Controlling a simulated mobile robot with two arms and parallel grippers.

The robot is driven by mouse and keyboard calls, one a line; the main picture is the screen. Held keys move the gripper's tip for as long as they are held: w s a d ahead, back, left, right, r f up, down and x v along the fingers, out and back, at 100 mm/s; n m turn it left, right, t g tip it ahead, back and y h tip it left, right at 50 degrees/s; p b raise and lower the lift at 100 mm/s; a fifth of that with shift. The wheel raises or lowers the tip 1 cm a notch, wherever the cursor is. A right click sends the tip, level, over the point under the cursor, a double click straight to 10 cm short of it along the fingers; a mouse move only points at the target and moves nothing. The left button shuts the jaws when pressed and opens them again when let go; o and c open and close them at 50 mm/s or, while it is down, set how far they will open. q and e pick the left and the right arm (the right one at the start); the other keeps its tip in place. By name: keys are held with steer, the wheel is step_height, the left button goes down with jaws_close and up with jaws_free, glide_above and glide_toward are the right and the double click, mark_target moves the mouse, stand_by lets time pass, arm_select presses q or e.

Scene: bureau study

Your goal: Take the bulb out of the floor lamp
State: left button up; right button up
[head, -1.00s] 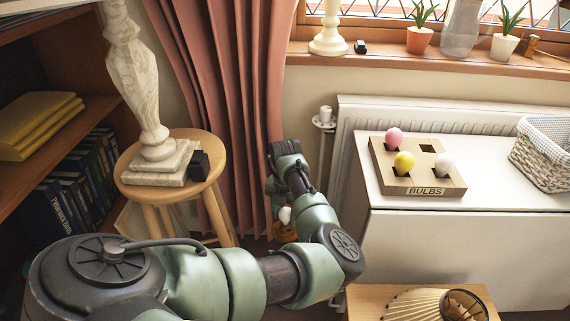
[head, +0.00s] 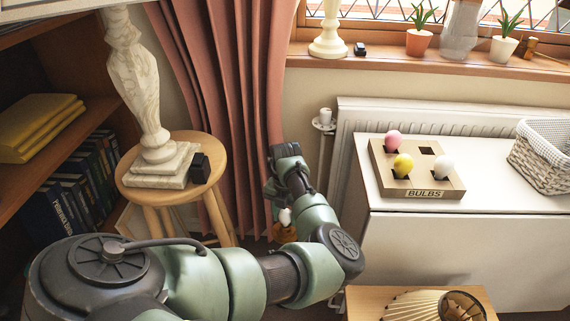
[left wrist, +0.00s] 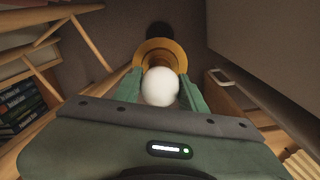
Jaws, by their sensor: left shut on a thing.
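My left gripper (left wrist: 160,88) is shut on a round white bulb (left wrist: 160,86), which sits between its two green fingers in the left wrist view. Just beyond the bulb is the golden-brown round top of the floor lamp (left wrist: 178,54), with a dark part farther off. I cannot tell whether the bulb's base is in the socket. In the head view, the bulb (head: 285,216) shows as a small white patch below my left wrist, and a bit of the orange-brown lamp (head: 283,236) shows under it. My arm hides most of the lamp. My right gripper is not in view.
A round wooden stool (head: 145,193) with a marble lamp base stands left of my arm. A white cabinet (head: 500,202) on the right bears a bulb holder (head: 391,178) with pink, yellow and white bulbs and one empty hole. A pleated shade (head: 412,305) lies at the front.

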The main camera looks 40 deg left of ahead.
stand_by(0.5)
arm_select(q)
steer(key=shift+n+p, duration=0.3)
steer(key=shift+n, duration=0.5)
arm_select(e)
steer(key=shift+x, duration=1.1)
arm_select(q)
steer(key=shift+n, duration=0.7)
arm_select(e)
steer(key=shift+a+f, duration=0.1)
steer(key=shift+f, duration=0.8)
arm_select(q)
steer(key=shift+r+p, duration=0.1)
steer(key=shift+p, duration=0.25)
